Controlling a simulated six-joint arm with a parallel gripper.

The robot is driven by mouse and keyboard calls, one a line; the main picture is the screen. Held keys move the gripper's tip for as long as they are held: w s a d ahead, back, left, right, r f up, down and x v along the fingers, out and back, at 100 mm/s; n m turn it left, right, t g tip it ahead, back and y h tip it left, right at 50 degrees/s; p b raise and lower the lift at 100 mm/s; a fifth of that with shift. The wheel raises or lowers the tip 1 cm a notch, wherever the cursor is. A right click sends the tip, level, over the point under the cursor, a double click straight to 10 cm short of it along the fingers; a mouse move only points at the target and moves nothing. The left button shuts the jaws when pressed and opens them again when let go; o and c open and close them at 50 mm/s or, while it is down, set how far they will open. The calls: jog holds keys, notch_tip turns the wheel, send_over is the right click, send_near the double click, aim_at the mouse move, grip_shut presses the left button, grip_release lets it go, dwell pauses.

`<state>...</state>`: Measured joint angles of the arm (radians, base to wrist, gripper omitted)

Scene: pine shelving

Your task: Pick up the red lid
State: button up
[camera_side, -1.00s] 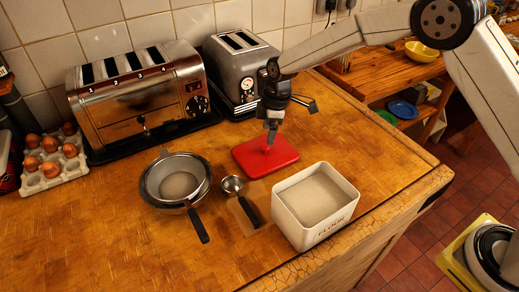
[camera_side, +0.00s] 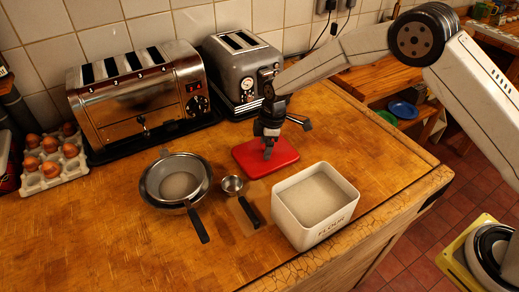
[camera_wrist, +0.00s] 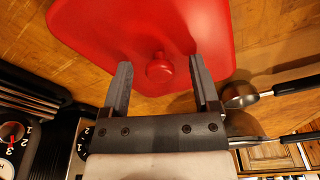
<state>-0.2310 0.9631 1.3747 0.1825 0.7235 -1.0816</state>
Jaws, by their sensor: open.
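The red lid (camera_side: 281,158) lies flat on the wooden worktop, behind the flour tin. It is a rounded square with a round red knob in its middle. In the wrist view the lid (camera_wrist: 90,30) fills the upper part, and its knob (camera_wrist: 160,68) shows between my fingertips. My gripper (camera_side: 268,153) is low over the lid in the side view. In the wrist view my gripper (camera_wrist: 159,73) is open, with one finger on each side of the knob and gaps between. I cannot tell whether the fingertips touch the lid's top.
The open white flour tin (camera_side: 287,218) stands in front of the lid. A small metal scoop (camera_side: 234,187) and a sieve (camera_side: 152,190) lie to the left. A small toaster (camera_side: 227,60) stands close behind, a larger toaster (camera_side: 108,112) farther left. The worktop right of the lid is clear.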

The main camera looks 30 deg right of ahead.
aim_at(264, 146)
dwell(0.3)
grip_shut()
jog(key=shift+r, duration=0.1)
jog(key=shift+r, duration=0.35)
notch_tip(264, 146, up, 3)
jog(key=shift+s+f, duration=0.1)
jog(key=shift+f, duration=0.05)
jog(key=s+d+r, duration=0.3)
jog(key=s+r, duration=0.6)
jog(key=s, duration=0.4)
jog(key=shift+s+r, duration=0.2)
